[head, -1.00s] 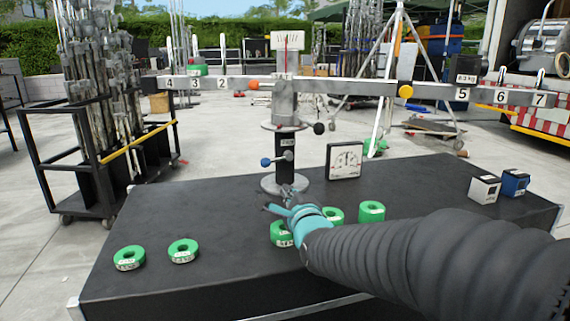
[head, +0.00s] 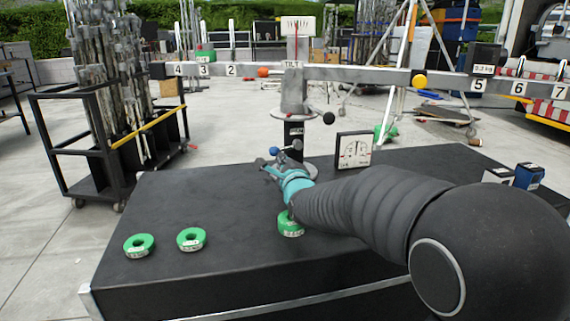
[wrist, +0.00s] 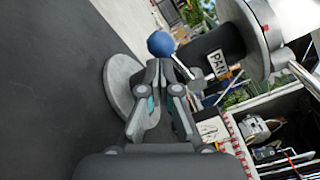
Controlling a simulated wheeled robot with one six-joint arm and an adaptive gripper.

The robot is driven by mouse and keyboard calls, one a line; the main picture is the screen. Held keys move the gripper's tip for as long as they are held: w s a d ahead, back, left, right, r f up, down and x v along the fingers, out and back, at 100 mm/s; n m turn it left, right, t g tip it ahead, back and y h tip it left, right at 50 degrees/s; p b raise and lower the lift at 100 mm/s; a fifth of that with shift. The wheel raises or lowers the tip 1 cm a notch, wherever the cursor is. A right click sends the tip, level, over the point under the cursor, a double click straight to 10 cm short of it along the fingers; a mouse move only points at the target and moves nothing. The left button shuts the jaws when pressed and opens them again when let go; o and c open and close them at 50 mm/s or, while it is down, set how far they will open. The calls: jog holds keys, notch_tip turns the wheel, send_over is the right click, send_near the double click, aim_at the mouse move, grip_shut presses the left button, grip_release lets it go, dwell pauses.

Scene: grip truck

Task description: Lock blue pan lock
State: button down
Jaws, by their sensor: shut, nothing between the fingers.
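The blue pan lock is a lever with a blue ball knob (head: 274,150) on the left side of the scale's dark column (head: 295,133). In the wrist view the blue knob (wrist: 160,44) sits just beyond my fingertips, its grey lever running right toward the column and its PAN label (wrist: 216,63). My gripper (head: 265,163) is just below and left of the knob in the head view. In the wrist view my gripper (wrist: 158,68) has its fingertips together, with nothing between them. I cannot tell whether they touch the knob or lever.
Green ring weights (head: 139,245) lie at the table's front left, and another weight (head: 291,226) sits below my arm. A dial box (head: 353,150) stands right of the column. A black knob (head: 328,118) sticks out above. The balance beam (head: 350,74) spans overhead.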

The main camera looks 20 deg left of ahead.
jog(key=shift+a+b, duration=0.1)
jog(key=shift+b, duration=0.25)
jog(key=shift+a+r+m+b, duration=0.1)
jog(key=shift+a+m+b, duration=0.1)
jog(key=shift+m+b, duration=0.35)
jog(key=shift+a+r+m+b, duration=0.15)
jog(key=shift+r+m+b, duration=0.5)
jog(key=shift+b, duration=0.6)
jog(key=shift+r, duration=0.3)
jog(key=shift+a, duration=0.1)
